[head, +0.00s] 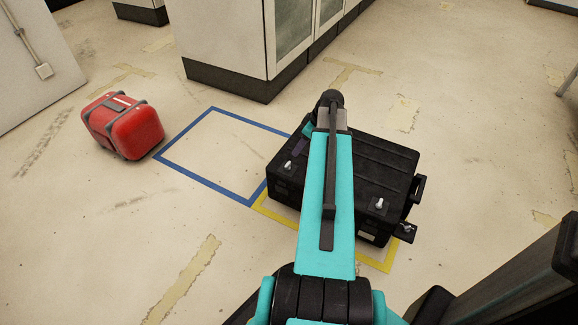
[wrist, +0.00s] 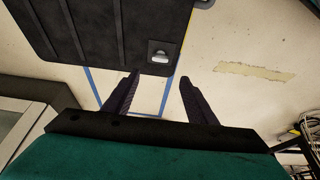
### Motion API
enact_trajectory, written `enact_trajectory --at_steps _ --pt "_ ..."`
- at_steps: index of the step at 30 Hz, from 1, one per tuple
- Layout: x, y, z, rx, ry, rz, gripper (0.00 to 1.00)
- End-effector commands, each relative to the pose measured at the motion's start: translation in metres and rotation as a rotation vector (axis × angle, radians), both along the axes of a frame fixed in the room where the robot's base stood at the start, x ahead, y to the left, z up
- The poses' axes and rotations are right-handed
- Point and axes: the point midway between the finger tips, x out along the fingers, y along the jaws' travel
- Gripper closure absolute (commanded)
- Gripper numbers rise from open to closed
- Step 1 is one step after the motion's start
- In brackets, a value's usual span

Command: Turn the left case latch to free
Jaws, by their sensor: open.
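A black ribbed case (head: 375,160) lies on the floor. Its left latch (head: 288,165) is a pale knob on a dark plate near the left front corner. A similar right latch (head: 379,204) sits near the right front corner. In the wrist view the case (wrist: 95,30) fills the upper left, and one latch, apparently the left one (wrist: 160,54), shows near its corner. My gripper (wrist: 160,85) is open and empty, its fingers spread below that latch in the picture and apart from it. In the head view my arm hides most of the gripper; part of it shows at the case's left edge.
Yellow tape (head: 375,265) outlines the floor around the case. A blue tape square (head: 207,193) beside it is empty. A red case (head: 123,125) lies at the left. A cabinet (head: 225,45) stands behind. A small metal fitting (head: 407,230) sticks out at the case's right front.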

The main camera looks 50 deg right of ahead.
Motion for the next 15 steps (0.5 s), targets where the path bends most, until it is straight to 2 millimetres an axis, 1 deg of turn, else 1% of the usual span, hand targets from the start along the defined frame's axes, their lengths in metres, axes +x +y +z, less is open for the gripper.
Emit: enact_trajectory --at_steps 9,15 --pt "-0.0001 0.0002 0.0000 0.001 0.000 -0.001 0.48" --pt "0.0025 0.0008 -0.0079 0.002 0.002 -0.001 0.48"
